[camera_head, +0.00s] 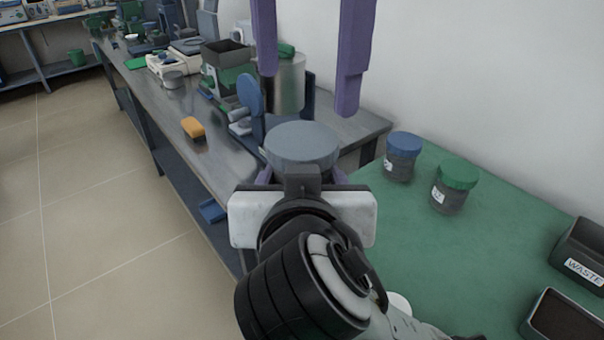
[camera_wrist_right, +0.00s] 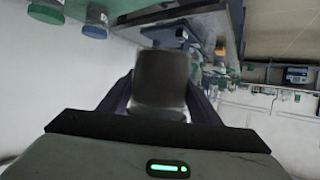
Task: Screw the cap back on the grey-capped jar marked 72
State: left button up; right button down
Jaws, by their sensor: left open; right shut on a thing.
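A wide grey cap (camera_head: 302,142) shows from above in the head view, held up in front of the benches. My right gripper (camera_head: 302,176) is shut on the grey-capped jar below it; the wrist and gripper hide most of the jar. In the right wrist view the jar's dark, blurred body (camera_wrist_right: 162,82) stands between the purple fingers. I cannot read a 72, nor tell how tightly the cap sits. My left gripper (camera_head: 308,90) is open and empty, its two purple fingers pointing down above and behind the cap, apart from it.
A blue-capped jar (camera_head: 402,157) and a green-capped jar (camera_head: 454,186) stand on the green table (camera_head: 440,260). A black WASTE box (camera_head: 584,254) and a dark tray (camera_head: 562,318) lie at the right.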

pick_arm(q)
jog(key=shift+r, duration=2.1)
